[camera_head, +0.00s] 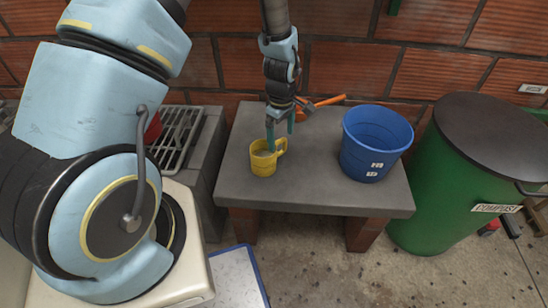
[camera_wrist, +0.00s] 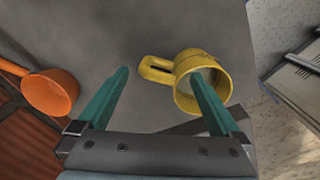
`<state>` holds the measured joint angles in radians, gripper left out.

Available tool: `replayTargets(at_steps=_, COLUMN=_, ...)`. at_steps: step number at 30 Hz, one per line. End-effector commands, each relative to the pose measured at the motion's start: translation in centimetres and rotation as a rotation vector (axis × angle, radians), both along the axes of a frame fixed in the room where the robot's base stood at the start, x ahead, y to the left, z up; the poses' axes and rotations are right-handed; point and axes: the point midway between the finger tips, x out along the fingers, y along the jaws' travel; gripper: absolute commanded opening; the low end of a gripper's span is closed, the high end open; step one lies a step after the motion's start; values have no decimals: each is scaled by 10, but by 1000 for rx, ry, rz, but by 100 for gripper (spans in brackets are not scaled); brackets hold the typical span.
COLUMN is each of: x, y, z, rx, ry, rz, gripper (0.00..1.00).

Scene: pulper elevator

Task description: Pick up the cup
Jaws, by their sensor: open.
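The yellow cup (camera_head: 262,164) stands upright on the grey bench top (camera_head: 315,186), near its left side. Its handle points right in the head view. My gripper (camera_head: 280,136) is open above the cup, with two teal fingers pointing down. In the wrist view the cup (camera_wrist: 201,80) is on the right, with its handle towards the middle. The right finger of my gripper (camera_wrist: 163,82) overlaps the cup's opening in this view; whether it is inside the cup or only above it I cannot tell. The left finger is apart from the cup, beyond the handle.
An orange ladle-like scoop (camera_wrist: 49,92) lies at the back of the bench. A blue bucket (camera_head: 372,150) stands on the bench's right side. A green compost bin (camera_head: 450,190) is right of the bench, and a metal rack (camera_head: 178,135) is left. A brick wall (camera_head: 345,65) closes the back.

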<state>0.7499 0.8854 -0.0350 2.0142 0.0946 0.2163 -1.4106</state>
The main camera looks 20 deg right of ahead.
Motion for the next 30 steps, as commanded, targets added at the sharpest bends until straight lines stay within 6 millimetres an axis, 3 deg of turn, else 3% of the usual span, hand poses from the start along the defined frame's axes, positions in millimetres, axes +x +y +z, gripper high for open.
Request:
replayTargets(at_steps=5, x=0, y=0, z=-13, rx=1, ry=2, rz=0, gripper=100)
replayTargets(at_steps=15, x=1, y=-1, z=-58, rx=1, ry=0, rz=-1, gripper=100)
replayTargets(at_steps=24, x=1, y=-1, z=-63, rx=0, ry=0, rz=-1, gripper=100)
replayTargets(at_steps=30, x=1, y=-1, z=-63, rx=0, ry=0, rz=-1, gripper=79)
